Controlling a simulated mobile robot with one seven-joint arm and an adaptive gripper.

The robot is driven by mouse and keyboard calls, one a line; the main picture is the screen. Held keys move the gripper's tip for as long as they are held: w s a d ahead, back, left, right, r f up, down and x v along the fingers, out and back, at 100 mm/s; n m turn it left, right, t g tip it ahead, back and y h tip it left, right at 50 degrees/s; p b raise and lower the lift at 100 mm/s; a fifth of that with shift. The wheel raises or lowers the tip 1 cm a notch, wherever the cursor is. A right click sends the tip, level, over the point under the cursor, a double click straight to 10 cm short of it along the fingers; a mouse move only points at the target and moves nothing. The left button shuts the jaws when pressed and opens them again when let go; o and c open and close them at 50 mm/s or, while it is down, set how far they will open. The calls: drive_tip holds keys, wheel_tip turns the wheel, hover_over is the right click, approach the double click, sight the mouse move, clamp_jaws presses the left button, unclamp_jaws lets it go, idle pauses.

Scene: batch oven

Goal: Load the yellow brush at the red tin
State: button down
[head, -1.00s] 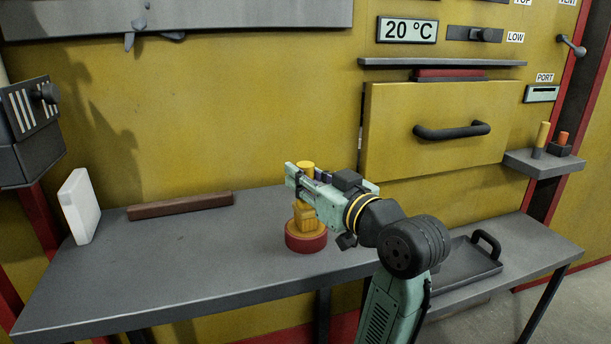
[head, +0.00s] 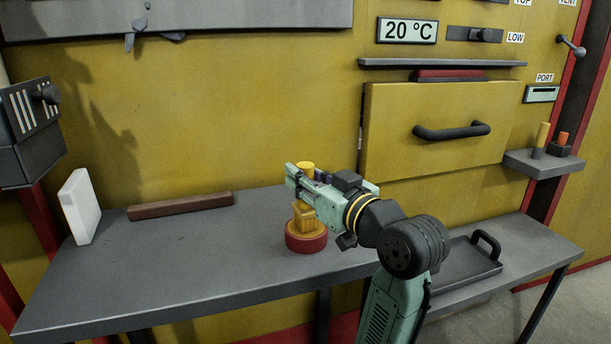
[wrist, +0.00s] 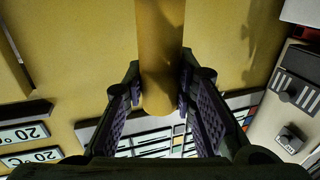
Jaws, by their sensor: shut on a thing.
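The yellow brush (head: 304,217) stands upright with its lower end at the red tin (head: 306,242) on the grey bench. Its yellow handle top (head: 306,168) shows just above my gripper (head: 304,180). My gripper is shut on the brush's handle, and in the wrist view the handle (wrist: 160,60) runs between the two finger pads (wrist: 160,95). The tin is red around its side, with a yellow-orange top under the brush. I cannot tell how deep the brush sits in the tin.
A white block (head: 79,207) and a brown bar (head: 181,205) are on the bench (head: 190,270) to the left. The closed oven door (head: 435,125) is behind to the right. A dark tray (head: 468,262) lies on the right. The bench's front left is clear.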

drive_tip(key=shift+r+p, duration=2.8)
drive_tip(key=shift+r, duration=0.7)
drive_tip(key=shift+f, duration=0.15)
